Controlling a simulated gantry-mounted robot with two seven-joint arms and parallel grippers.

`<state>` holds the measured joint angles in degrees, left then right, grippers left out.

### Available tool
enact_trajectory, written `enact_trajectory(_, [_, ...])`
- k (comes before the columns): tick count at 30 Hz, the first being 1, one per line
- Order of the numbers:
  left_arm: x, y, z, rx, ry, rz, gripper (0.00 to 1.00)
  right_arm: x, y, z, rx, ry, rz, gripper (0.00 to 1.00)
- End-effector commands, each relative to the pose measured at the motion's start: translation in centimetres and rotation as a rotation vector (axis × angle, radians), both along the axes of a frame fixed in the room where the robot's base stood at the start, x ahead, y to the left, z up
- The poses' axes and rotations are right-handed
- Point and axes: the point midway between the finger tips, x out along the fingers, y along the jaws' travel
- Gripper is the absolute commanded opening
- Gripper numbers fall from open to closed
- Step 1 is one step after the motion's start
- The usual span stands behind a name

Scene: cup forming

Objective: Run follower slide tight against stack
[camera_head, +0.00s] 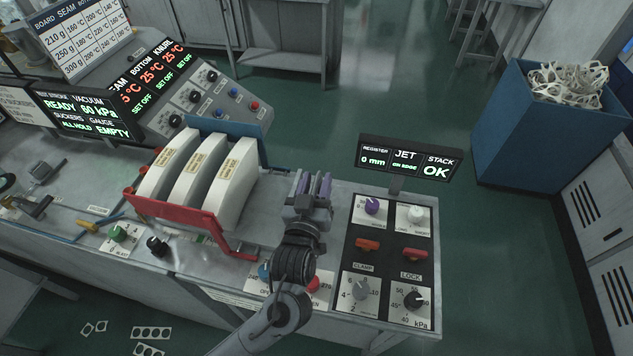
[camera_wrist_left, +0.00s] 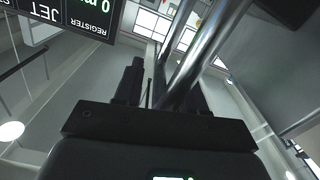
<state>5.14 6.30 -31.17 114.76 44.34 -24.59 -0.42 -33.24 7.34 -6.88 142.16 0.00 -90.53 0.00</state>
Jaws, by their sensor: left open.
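The stack (camera_head: 232,190) is several white blocks with tan labels, standing on edge and leaning in a magazine on the bench. A red frame (camera_head: 175,214) runs along its front, and a blue plate (camera_head: 222,128) stands behind it. I cannot tell which part is the follower slide. My left gripper (camera_head: 317,183) is open, a short way right of the stack and apart from it, with nothing seen between its fingers. In the left wrist view its dark fingers (camera_wrist_left: 160,88) point away, with shiny metal bars crossing in front. My right gripper is not in view.
Right of my gripper is a control panel (camera_head: 391,255) with knobs and switches; above it a display (camera_head: 408,160) reads "STACK OK", "0 mm". A sloped console (camera_head: 205,95) stands behind the stack at left. A blue bin (camera_head: 530,130) of scrap stands on the floor.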

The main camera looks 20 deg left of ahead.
Motion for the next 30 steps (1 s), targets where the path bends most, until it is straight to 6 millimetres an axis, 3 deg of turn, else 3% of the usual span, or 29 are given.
enact_trajectory(9, [0.2, 0.0, 0.0, 0.000, 0.000, 0.000, 0.40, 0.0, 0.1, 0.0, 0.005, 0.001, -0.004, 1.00])
enact_trajectory(18, [0.2, 0.0, 0.0, 0.000, 0.000, -0.001, 0.00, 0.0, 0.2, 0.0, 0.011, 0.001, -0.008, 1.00])
enact_trajectory(26, [0.2, 0.0, 0.0, 0.000, 0.000, -0.002, 0.00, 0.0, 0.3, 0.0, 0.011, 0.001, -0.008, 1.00])
enact_trajectory(30, [0.0, 1.4, 0.0, 0.001, 0.000, 0.001, 0.00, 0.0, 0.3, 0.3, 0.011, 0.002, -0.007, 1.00])
